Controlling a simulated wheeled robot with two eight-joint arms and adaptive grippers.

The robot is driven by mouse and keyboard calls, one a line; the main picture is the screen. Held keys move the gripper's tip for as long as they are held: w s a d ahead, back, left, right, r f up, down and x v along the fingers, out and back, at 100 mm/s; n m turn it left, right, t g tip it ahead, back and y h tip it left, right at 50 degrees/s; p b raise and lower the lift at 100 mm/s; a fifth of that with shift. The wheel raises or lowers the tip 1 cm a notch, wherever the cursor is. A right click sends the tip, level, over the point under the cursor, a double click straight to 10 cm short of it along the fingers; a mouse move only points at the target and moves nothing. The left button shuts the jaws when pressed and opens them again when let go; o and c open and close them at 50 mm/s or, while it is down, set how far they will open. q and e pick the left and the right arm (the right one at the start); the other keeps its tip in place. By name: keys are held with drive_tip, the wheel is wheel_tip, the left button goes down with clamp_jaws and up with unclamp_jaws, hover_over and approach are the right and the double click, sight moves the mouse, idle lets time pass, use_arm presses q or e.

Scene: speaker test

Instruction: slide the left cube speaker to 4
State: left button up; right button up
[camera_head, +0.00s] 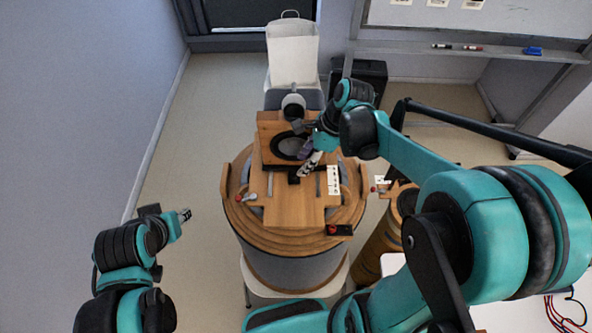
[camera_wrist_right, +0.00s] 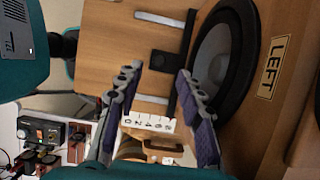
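The left cube speaker (camera_head: 268,150) is a wooden box with a black round cone, on a wooden board (camera_head: 290,212). In the right wrist view its cone (camera_wrist_right: 225,55) and its LEFT label (camera_wrist_right: 271,67) show. A white number strip (camera_head: 333,180) lies beside the board's slots; it also shows in the wrist view (camera_wrist_right: 150,123). A small black block (camera_wrist_right: 168,64) lies between two slots. My right gripper (camera_head: 308,158) is open over the speaker's near right side, its fingers apart with nothing between them. My left gripper (camera_head: 185,215) hangs left of the round stand; its opening is unclear.
The board rests on a round wooden-topped stand (camera_head: 262,263). A black box with a red button (camera_head: 339,230) sits at its near right. Red-tipped levers (camera_head: 240,198) flank the board. A white chair-like object (camera_head: 292,55) stands behind. Floor at the left is clear.

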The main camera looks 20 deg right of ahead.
sight(295, 174)
drive_tip(key=x, duration=0.5)
drive_tip(key=shift+a+f, duration=0.2)
drive_tip(key=shift+f, duration=0.15)
clamp_jaws()
